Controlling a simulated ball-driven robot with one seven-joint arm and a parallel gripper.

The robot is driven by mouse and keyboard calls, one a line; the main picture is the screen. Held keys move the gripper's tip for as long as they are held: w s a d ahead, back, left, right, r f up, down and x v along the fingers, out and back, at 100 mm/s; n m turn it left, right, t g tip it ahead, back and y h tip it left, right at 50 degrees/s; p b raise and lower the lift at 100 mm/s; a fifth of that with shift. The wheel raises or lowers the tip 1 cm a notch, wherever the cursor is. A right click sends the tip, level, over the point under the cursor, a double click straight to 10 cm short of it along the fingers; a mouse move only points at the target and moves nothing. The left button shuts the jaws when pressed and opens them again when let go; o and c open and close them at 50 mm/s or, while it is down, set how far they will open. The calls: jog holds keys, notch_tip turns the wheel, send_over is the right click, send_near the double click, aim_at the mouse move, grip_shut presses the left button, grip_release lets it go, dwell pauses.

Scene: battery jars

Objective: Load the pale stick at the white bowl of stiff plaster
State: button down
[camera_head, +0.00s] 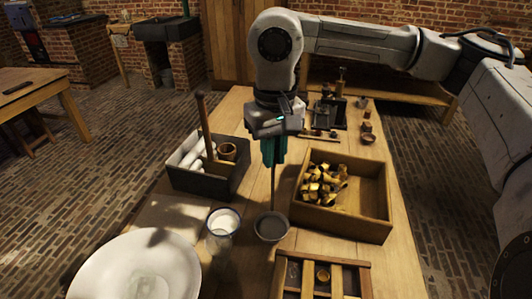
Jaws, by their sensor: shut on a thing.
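My gripper (273,152), with teal fingers, points down over the middle of the wooden table. It is shut on a thin stick (273,185) that hangs roughly upright below the fingers; it looks greyish in this light. The stick's lower end reaches a small round bowl (271,228) with grey contents. I cannot tell whether the tip touches the contents or is just behind the rim. A large white bowl (95,270) stands at the lower left, with a paler patch inside. I cannot tell which bowl holds the stiff plaster.
A glass jar (221,225) with white contents stands left of the small bowl. A dark box (205,182) holds white cylinders, a wooden cup and a tall brown rod (204,120). A wooden box (340,222) of brass pieces is at right. A compartmented wooden tray (320,259) is in front.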

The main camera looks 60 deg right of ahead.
jog(key=shift+f+b, duration=1)
jog(key=shift+f, duration=1.95)
jog(key=shift+f+b, duration=0.6)
jog(key=shift+b, duration=0.4)
dwell(0.9)
jog(key=shift+r, duration=0.1)
jog(key=shift+r+p, duration=1.55)
jog(key=shift+r, duration=1.9)
